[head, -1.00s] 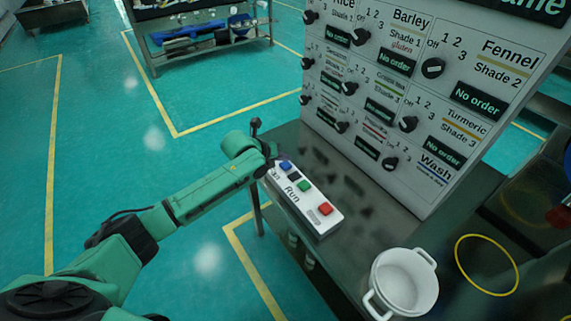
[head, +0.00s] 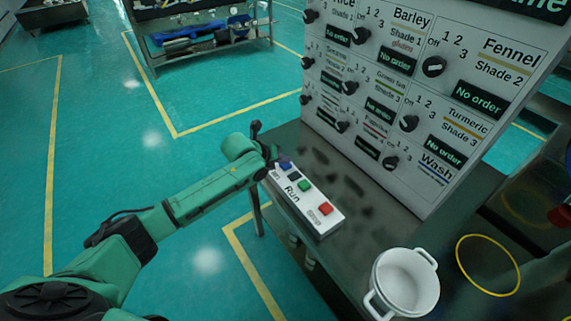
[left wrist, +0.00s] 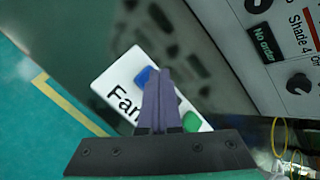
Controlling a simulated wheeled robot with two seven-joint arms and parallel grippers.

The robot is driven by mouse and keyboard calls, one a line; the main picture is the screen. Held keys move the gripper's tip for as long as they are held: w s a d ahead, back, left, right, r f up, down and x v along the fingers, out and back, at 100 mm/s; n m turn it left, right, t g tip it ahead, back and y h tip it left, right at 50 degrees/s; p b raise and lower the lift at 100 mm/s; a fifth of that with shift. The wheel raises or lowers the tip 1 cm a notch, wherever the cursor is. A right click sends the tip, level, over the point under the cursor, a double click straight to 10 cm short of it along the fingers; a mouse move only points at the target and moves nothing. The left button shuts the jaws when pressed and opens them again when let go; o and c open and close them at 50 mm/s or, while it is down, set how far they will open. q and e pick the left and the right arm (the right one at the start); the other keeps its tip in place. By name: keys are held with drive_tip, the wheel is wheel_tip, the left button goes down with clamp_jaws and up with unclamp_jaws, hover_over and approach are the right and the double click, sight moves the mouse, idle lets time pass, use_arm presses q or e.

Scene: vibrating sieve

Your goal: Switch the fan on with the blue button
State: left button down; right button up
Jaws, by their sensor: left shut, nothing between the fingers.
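A white button box (head: 312,209) lies on the dark metal table, with a blue button (head: 285,166), a green button (head: 304,186) and a red button (head: 326,209). My left gripper (head: 275,160) is at the box's far end, close beside the blue button. In the left wrist view its shut, empty fingers (left wrist: 159,92) lie over the box and the blue button (left wrist: 144,76) shows just left of the fingertips. The word "Fan" is partly covered. I cannot tell whether the fingers touch the button. My right gripper is not in view.
A white panel (head: 420,90) with knobs and "No order" displays stands behind the box. A white two-handled pot (head: 405,283) and a yellow ring (head: 487,265) are at the table's near right. Open floor lies left.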

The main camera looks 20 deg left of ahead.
sight(283, 166)
use_arm(q)
drive_tip(key=shift+f+b, duration=0.3)
drive_tip(key=shift+f, duration=0.15)
drive_tip(key=shift+r, duration=0.15)
idle(0.4)
drive_tip(key=shift+r+p, duration=0.85)
drive_tip(key=shift+p, duration=0.05)
wheel_tip(283, 166, up, 5)
drive_tip(key=p, duration=0.4)
drive_tip(key=shift+r+p, duration=0.1)
drive_tip(key=shift+p, duration=0.3)
drive_tip(key=shift+f, duration=0.2)
